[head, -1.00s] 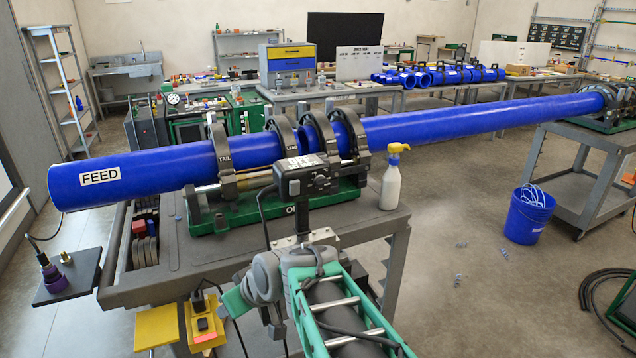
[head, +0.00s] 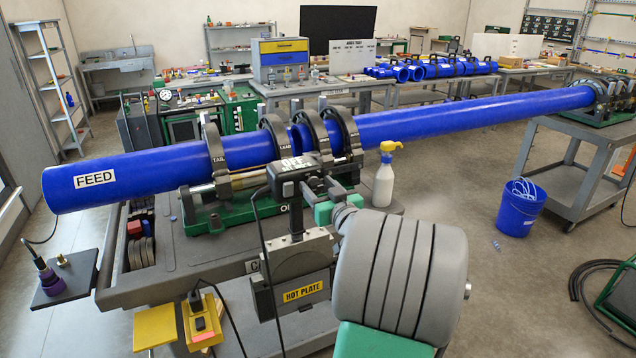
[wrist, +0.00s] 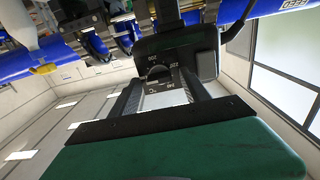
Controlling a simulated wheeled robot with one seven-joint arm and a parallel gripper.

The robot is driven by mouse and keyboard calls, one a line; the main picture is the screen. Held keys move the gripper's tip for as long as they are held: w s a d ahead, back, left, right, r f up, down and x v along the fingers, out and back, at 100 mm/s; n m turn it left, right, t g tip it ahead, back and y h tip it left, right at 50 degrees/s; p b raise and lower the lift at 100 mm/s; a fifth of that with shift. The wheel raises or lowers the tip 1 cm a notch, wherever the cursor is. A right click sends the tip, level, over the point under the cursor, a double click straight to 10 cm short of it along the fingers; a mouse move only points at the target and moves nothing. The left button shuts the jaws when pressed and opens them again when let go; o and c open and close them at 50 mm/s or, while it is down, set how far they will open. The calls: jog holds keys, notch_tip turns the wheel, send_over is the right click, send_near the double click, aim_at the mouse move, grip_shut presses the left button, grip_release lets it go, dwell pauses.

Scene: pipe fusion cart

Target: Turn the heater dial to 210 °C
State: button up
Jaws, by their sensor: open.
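The picture there is inverted, and I cannot read the pointer's setting. My gripper (wrist: 160,98) is open, its two dark fingers reaching toward the box face below and beside the dial. I cannot tell whether a fingertip touches it.
The blue FEED pipe (head: 150,174) lies in the clamps behind the heater. A spray bottle (head: 383,182) stands on the cart right of the box. A black cable (head: 262,265) hangs from the box. A yellow block (head: 200,322) sits at the lower left.

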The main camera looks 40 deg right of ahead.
jog(key=shift+c, duration=0.2)
grip_shut()
dwell(0.5)
